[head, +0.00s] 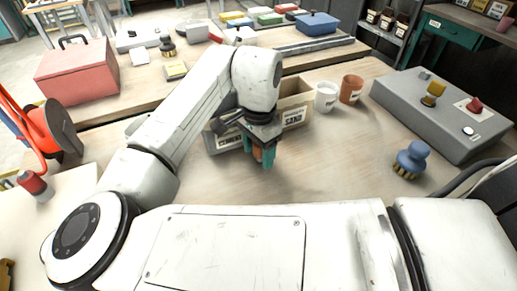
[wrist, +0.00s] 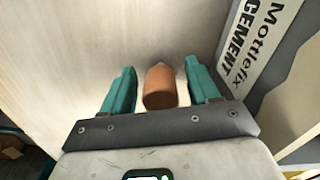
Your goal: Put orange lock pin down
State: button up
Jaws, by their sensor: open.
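The orange lock pin (wrist: 160,87) is between the two teal fingers of my gripper (wrist: 161,88) in the wrist view. A gap shows on each side of the pin, so the jaws are open around it. In the head view my gripper (head: 263,154) is low over the table, just in front of the box labelled cement and sand, and the pin (head: 262,153) shows partly between the fingers. The pin's lower end is hidden, and I cannot tell for sure whether it stands on the table.
The grey box (wrist: 262,75) with a "Mottlefix cement" label is close on the right in the wrist view. White (head: 326,97) and brown (head: 351,89) cups, a grey control box (head: 440,115) and a blue brush (head: 411,158) stand to the right. The table (head: 330,170) in front is clear.

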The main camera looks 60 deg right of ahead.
notch_tip(320, 180, up, 12)
jog(key=shift+r+p, duration=0.2)
jog(key=shift+p, duration=0.2)
dwell(0.4)
